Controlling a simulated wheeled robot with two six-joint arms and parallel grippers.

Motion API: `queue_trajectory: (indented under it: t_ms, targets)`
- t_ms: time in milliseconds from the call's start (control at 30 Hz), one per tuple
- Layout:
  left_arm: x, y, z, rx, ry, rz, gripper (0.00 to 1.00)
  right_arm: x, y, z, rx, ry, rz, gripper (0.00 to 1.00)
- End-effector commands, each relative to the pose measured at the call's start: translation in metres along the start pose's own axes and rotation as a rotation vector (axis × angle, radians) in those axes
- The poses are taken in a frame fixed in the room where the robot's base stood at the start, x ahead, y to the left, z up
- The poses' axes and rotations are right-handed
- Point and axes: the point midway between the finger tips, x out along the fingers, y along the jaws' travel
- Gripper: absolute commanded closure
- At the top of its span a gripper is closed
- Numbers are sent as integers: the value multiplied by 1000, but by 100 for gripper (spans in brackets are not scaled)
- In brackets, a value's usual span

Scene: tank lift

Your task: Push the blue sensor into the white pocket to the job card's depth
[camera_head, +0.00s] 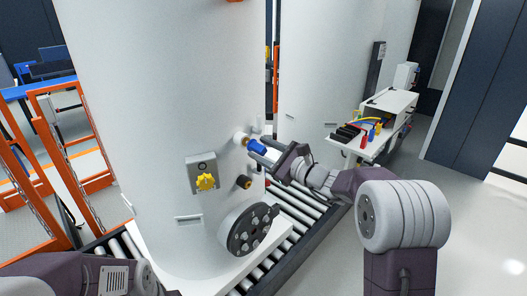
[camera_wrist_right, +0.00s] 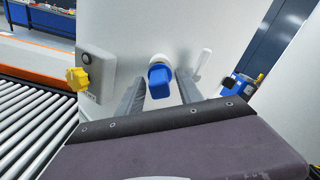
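The blue sensor (camera_head: 257,146) sits at the mouth of the round white pocket (camera_head: 240,138) on the tall white tank (camera_head: 170,110). Its squarish blue end faces out in the right wrist view (camera_wrist_right: 160,82). How deep it sits is hard to judge. My right gripper (camera_head: 265,151) is at the sensor, with one finger on each side of it in the wrist view (camera_wrist_right: 161,76). Narrow gaps show beside the sensor's near end; I cannot tell whether the fingertips touch it. My left gripper is out of view; only part of that arm shows at lower left. No job card is readable.
A grey box with a yellow knob (camera_head: 205,181) is left of the pocket. A dark round fitting (camera_head: 244,181) and a large bolted flange (camera_head: 250,229) are below. A roller conveyor (camera_head: 292,226) runs under the tank. A white cart (camera_head: 390,103) stands at the right.

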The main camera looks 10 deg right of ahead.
Motion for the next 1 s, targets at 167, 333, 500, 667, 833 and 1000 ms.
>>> queue_trajectory:
  t_ms: [167,333,500,667,833,1000]
  targets:
    - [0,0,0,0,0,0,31,0,0,0,0,0,0,51]
    - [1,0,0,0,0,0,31,-3,0,-1,-1,1,-1,51]
    - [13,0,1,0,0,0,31,-34,0,-3,-2,2,-6,51]
    - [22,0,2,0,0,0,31,-68,0,-3,-2,2,-5,51]
    - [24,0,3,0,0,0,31,-88,0,-1,-1,0,-2,51]
    - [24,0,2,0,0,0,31,-91,0,0,0,0,1,51]
